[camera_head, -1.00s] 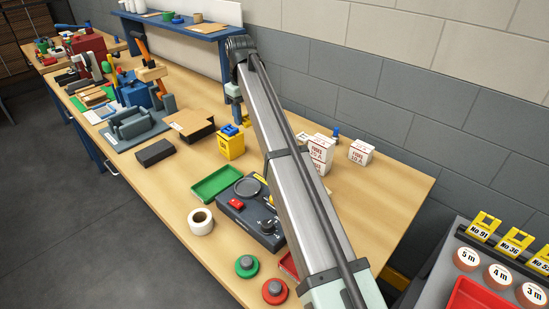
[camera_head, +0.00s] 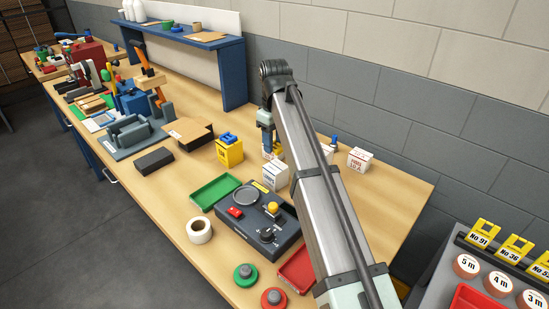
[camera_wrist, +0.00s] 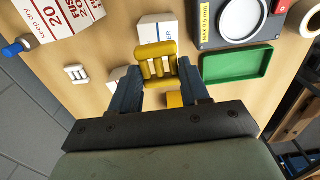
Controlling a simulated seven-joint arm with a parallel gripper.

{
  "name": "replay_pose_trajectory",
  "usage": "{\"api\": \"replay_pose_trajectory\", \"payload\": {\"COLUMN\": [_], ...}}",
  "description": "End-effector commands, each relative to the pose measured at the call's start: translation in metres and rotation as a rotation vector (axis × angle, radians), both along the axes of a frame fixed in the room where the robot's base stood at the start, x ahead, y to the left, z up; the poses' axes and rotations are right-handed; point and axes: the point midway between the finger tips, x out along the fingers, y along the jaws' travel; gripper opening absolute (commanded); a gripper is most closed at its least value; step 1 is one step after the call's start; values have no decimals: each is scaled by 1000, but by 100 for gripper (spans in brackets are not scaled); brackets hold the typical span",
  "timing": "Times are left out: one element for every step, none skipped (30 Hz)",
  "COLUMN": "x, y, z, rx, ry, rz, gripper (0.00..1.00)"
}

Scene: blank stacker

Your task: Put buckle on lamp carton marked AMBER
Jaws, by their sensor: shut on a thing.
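My gripper (camera_wrist: 158,82) is shut on a yellow buckle (camera_wrist: 158,56), gripped between its blue fingers. In the wrist view, a white carton (camera_wrist: 158,24) lies just beyond the buckle; only the letters "ER" of its label show. The head view shows a white lamp carton (camera_head: 275,178) close below my gripper (camera_head: 268,150), its small print hard to read. The buckle overlaps the carton in the wrist view, and I cannot tell whether they touch. The buckle cannot be made out in the head view.
A yellow box (camera_head: 230,153) with a blue top stands left of my gripper. A green tray (camera_head: 214,191) and a dark meter unit (camera_head: 262,222) lie nearer. A fuse carton (camera_head: 360,160) stands right. A white buckle-like piece (camera_wrist: 77,73) lies on the bench.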

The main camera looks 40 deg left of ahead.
Motion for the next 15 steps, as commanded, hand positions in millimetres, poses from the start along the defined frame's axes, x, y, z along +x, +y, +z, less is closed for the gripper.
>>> {"api": "replay_pose_trajectory", "payload": {"x": [-1, -1, -1, 0, 0, 0, 0, 0, 0, 0, -1, -1, -1, -1, 0], "y": [-1, -1, -1, -1, 0, 0, 0, 0, 0, -1, -1, -1, -1, -1, -1], "z": [-10, -14, -18, -20, -22, -24, -25, -27, -31, -34, -38, -43, -47, -50, -55], "rx": [-2, -2, -1, -1, -1, 0, 0, 0, -1, -1, -2, -2, -2, -1, -1], "ry": [1, 1, 1, 1, 0, 0, 0, 0, 0, 1, 1, 1, 1, 1, 1], "rz": [0, 0, 0, -1, -1, -1, -1, -1, -1, -1, -1, -1, -1, -1, -1], "gripper": [17, 17, 17, 17, 17, 17, 17, 17, 17, 17, 17, 17, 17, 17, 17]}}
